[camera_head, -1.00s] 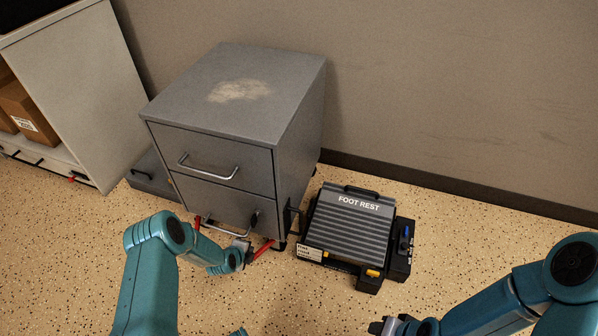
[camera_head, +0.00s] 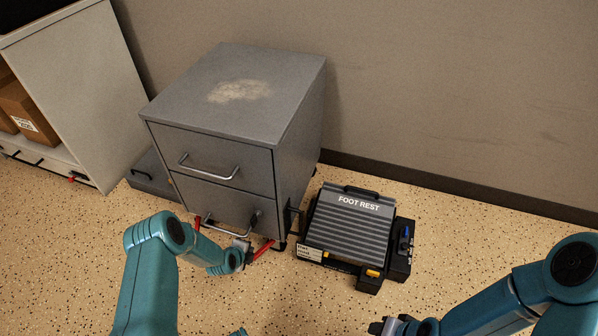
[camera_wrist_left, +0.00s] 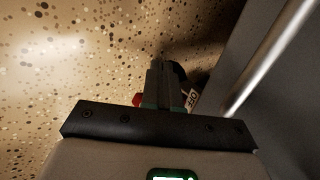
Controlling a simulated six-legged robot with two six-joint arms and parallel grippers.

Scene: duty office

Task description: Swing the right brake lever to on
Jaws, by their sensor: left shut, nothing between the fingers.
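The grey drawer cabinet (camera_head: 215,155) stands against the wall, with red brake levers low at its front. The right brake lever (camera_head: 264,250) sticks out forward from the cabinet's lower right front corner. The left brake lever (camera_head: 197,223) is at the lower left. My left gripper (camera_head: 246,249) is shut and empty, just left of the right lever; contact is unclear. In the left wrist view its closed fingers (camera_wrist_left: 161,78) hide most of the lever; a red bit (camera_wrist_left: 138,99) and an "OFF" label (camera_wrist_left: 194,97) show beside them. My right gripper (camera_head: 379,327) is at the bottom edge, its jaws unclear.
A black foot rest (camera_head: 347,228) stands on the floor close to the cabinet's right side. Metal drawer handles (camera_head: 208,170) stick out above the levers. A white shelf unit (camera_head: 75,85) is at the left. The speckled floor in front is clear.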

